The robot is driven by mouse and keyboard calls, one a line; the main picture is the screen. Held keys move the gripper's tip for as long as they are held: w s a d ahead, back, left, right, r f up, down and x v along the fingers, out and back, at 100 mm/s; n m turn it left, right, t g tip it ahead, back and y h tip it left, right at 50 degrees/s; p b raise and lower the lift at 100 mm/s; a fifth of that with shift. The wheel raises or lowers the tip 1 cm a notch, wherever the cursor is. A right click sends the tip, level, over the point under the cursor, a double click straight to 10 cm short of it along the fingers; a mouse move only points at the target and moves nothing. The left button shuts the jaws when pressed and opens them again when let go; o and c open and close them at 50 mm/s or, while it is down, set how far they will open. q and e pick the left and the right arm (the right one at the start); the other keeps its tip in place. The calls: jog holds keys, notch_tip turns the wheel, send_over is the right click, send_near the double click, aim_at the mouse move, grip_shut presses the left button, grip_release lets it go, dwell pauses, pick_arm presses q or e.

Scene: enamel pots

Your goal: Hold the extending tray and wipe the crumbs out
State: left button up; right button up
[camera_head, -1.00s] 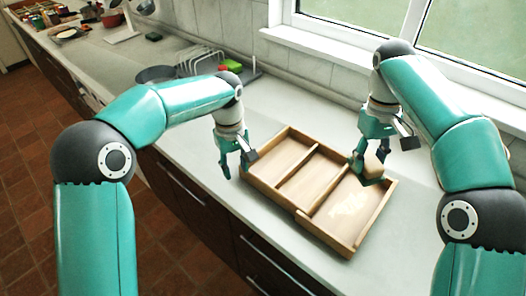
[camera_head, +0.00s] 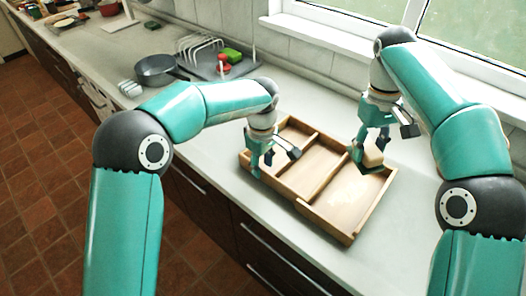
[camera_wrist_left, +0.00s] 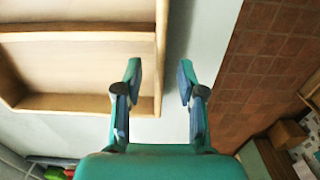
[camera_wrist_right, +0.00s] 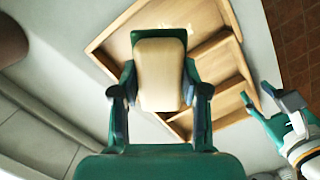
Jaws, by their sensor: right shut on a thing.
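The wooden tray (camera_head: 322,227) lies on the counter, with dividers making several compartments. Pale crumbs (camera_head: 343,197) lie on the floor of its right compartment; they also show in the right wrist view (camera_wrist_right: 178,28). My left gripper (camera_head: 262,170) is at the tray's left end, fingers pointing down. In the left wrist view (camera_wrist_left: 159,78) it is open, with the tray's wall (camera_wrist_left: 156,45) near the left finger and no clear contact. My right gripper (camera_head: 365,158) is shut on a tan and green sponge (camera_wrist_right: 160,75), over the back of the right compartment. Whether the sponge touches the floor is unclear.
A dark pan (camera_head: 157,70) and a dish rack (camera_head: 203,50) stand further left on the counter. The window ledge (camera_head: 320,36) is behind. The counter's front edge runs close to the tray. Clear counter lies right of the tray.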

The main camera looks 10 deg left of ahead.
aim_at(262, 169)
pick_arm(q)
jog(key=shift+f, duration=1.65)
grip_shut()
